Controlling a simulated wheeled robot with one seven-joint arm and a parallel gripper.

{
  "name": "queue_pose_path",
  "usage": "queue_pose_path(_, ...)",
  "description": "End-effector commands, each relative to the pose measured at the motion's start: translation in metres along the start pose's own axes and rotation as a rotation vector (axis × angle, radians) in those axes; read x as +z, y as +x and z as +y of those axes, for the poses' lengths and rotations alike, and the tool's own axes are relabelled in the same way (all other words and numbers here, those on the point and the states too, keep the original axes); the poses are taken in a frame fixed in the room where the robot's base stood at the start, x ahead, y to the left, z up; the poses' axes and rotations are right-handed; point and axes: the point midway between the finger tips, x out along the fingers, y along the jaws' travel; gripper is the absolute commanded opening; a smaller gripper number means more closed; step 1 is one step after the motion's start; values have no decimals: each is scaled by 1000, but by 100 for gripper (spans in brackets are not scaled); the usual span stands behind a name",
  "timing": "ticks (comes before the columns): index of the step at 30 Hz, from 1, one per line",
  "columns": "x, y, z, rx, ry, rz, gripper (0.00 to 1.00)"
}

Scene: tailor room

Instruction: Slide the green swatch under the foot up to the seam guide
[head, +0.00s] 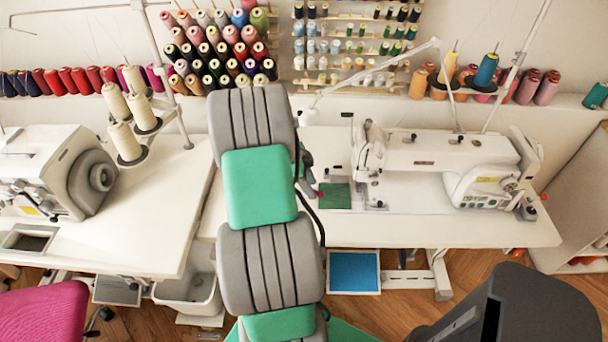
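The green swatch (335,196) lies flat on the white sewing table, just right of my arm and left of the sewing machine's (440,155) needle end. The presser foot area (364,190) is close to the swatch's right edge; whether the swatch reaches under the foot cannot be told. A small metal piece (379,205) by the foot may be the seam guide. My gripper is mostly hidden behind my grey and green arm; only small dark parts (306,188) show beside the swatch's left side. Its fingers cannot be made out, nor whether it touches the swatch.
The white table (450,232) is clear in front of the machine. A thread stand with a thin arm rises behind it. Another machine (55,170) stands on the left table. Thread spools line the back wall. A pink chair (45,315) is at lower left.

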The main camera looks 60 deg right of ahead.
Motion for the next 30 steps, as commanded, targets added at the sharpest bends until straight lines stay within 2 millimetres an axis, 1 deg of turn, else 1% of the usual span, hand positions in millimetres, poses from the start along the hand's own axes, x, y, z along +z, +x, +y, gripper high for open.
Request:
queue_pose_path(1, 0, 7, 0, 2, 0, 0, 40)
queue_pose_path(5, 0, 18, 0, -1, 0, -1, 40)
queue_pose_path(12, 1, 20, 0, -2, -2, -1, 40)
queue_pose_path(14, 1, 20, 0, -2, -2, -1, 36)
queue_pose_path(27, 1, 19, 0, -2, -2, -1, 0)
queue_pose_path(30, 1, 19, 0, -2, -2, -1, 0)
